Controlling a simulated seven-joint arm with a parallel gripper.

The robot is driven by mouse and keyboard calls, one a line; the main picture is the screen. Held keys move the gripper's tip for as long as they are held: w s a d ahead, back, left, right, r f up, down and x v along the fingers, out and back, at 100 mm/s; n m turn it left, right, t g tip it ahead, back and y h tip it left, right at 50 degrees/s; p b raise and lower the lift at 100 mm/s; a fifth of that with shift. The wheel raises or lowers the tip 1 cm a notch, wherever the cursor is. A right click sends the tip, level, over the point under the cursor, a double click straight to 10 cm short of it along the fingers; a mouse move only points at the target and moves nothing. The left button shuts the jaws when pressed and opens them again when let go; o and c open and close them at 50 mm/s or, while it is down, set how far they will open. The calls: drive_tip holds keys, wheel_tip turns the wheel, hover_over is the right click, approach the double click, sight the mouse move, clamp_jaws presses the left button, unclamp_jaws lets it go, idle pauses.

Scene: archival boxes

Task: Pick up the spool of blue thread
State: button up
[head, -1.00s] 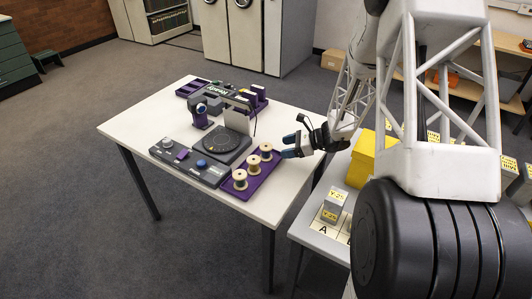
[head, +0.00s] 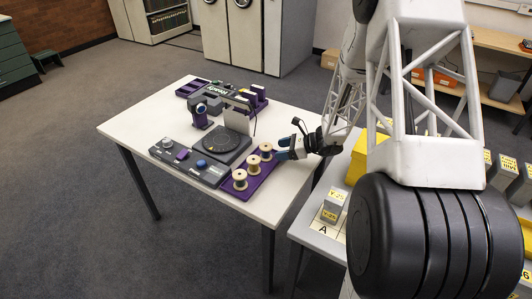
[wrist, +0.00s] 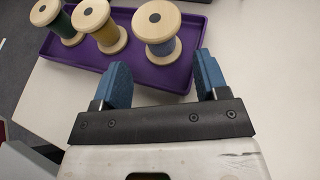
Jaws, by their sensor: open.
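The spool of blue thread (wrist: 160,38) stands upright on the purple tray (wrist: 95,52), at the right of a row of three in the wrist view. Its pale wooden ends hide part of the blue winding. In the head view it appears to be the farthest spool (head: 266,152), though its thread colour is hard to see there. My gripper (wrist: 162,74) is open and empty, with its blue fingers pointing toward the tray. The spool is ahead of the gap between the fingers and apart from them. In the head view my gripper (head: 283,149) is just right of the tray.
A yellow-thread spool (wrist: 104,33) and a green-thread spool (wrist: 62,27) stand left of the blue one. A yellow box (head: 367,157) stands on the grey table at right.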

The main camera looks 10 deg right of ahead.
sight(270, 157)
drive_tip(key=shift+a, duration=0.15)
drive_tip(key=shift+x, duration=2.5)
drive_tip(key=shift+f, duration=0.2)
drive_tip(key=c, duration=0.7)
